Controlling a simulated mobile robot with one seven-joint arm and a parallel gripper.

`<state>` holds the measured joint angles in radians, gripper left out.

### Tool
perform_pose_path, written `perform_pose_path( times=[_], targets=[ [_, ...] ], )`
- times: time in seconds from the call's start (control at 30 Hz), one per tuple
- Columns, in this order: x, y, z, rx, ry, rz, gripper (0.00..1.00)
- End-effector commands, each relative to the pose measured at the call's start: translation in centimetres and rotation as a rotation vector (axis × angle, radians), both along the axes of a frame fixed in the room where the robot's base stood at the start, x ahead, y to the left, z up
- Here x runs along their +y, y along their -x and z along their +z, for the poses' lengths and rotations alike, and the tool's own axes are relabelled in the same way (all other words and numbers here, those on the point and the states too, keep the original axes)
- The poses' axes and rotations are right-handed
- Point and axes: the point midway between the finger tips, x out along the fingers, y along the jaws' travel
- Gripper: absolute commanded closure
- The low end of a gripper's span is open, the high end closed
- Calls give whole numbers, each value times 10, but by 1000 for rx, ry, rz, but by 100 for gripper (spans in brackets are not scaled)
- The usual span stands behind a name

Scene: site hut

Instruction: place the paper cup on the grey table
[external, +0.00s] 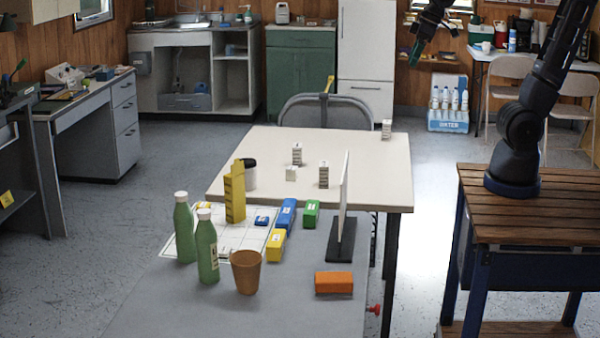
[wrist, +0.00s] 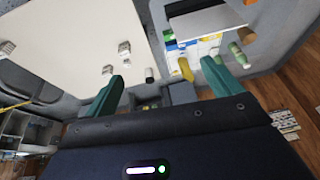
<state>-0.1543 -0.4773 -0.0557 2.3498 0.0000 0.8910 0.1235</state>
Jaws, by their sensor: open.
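A pale cup with a dark lid (external: 249,174), which looks like the paper cup, stands upright near the left edge of the cream table (external: 240,150). A tall yellow block partly hides it in the external view. It shows in the wrist view as a small dark cylinder (wrist: 150,75). The grey table (external: 150,300) adjoins the cream table on the near side. My gripper (external: 416,48) is high at the upper right, well away from the cup. Its green fingers are spread and empty in the wrist view (wrist: 163,69).
The grey table holds two green bottles (external: 207,248), a brown tapered cup (external: 247,272), the yellow block (external: 235,195), several coloured blocks, an orange block (external: 333,283) and an upright panel (external: 342,205). Its near-left area is clear. Small striped blocks (external: 323,175) stand on the cream table.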

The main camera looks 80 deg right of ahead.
Motion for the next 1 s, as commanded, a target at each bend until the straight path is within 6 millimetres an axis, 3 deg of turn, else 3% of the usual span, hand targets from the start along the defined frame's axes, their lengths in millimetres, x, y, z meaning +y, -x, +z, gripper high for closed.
perform_pose_path(
  times=[0.03, 0.2, 0.4, 0.6, 1.0],
  targets=[
    [-7, 17, -1, -9, 7, -2, 9],
    [-21, 68, -12, -21, 36, 4, 9],
    [-30, 105, -25, -27, 63, 8, 9],
    [-32, 117, -30, -28, 72, 10, 9],
    [-32, 116, -30, -28, 73, 10, 9]
  ],
)
